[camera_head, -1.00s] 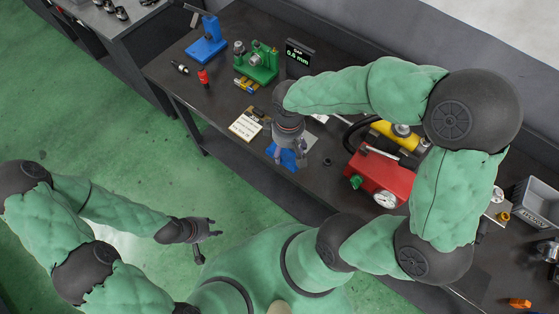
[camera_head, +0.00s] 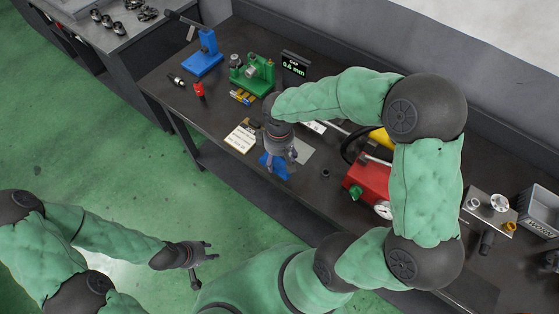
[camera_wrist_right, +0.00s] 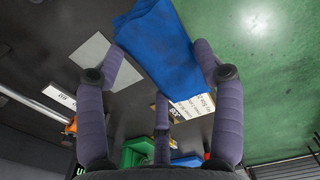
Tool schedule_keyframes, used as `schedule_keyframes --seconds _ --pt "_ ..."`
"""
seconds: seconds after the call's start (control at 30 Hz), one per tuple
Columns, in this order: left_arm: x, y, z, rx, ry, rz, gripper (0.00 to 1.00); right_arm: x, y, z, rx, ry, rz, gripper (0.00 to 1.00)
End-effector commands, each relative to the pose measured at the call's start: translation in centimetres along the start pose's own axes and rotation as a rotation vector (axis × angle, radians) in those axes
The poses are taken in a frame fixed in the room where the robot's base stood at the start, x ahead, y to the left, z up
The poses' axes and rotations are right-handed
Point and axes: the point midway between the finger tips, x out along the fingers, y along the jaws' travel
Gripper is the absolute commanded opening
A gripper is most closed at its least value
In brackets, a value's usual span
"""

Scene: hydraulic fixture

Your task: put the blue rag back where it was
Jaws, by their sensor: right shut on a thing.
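The blue rag (camera_head: 273,168) is under my right gripper (camera_head: 281,158), near the front edge of the dark bench. The rag lies beside a flat grey square (camera_wrist_right: 92,62) and partly covers a white printed card (camera_wrist_right: 190,107) in that view. Whether the rag touches the bench is hard to tell. My left gripper (camera_head: 205,256) is empty, with fingers apart, above the green floor away from the bench.
A red box with a gauge (camera_head: 368,183) and a yellow cylinder (camera_head: 381,138) stand right of the rag. A green fixture (camera_head: 252,76), a blue press (camera_head: 203,58) and a small display (camera_head: 295,64) stand further back left. A grey bin (camera_head: 538,211) is at far right.

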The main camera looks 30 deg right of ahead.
Motion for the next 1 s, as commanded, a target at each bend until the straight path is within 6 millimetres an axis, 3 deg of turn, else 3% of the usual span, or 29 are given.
schedule_keyframes --seconds 0.2,0.43,0.63,1.0 --pt "0.7 -0.2 0.0 0.000 0.000 0.000 0.40 2.4 1.7 -1.1 0.002 0.001 0.000 0.31" --pt "0.9 -0.3 0.0 0.000 0.000 0.000 0.40 3.6 2.5 -1.6 0.001 0.000 0.000 0.31" --pt "1.6 -0.6 -0.1 0.000 0.000 0.000 0.40 6.4 2.5 -1.6 0.001 -0.001 -0.002 0.31" --pt "1.8 -0.6 -0.1 0.000 0.000 0.000 0.40 6.8 2.5 -1.7 0.001 0.002 -0.001 0.31"
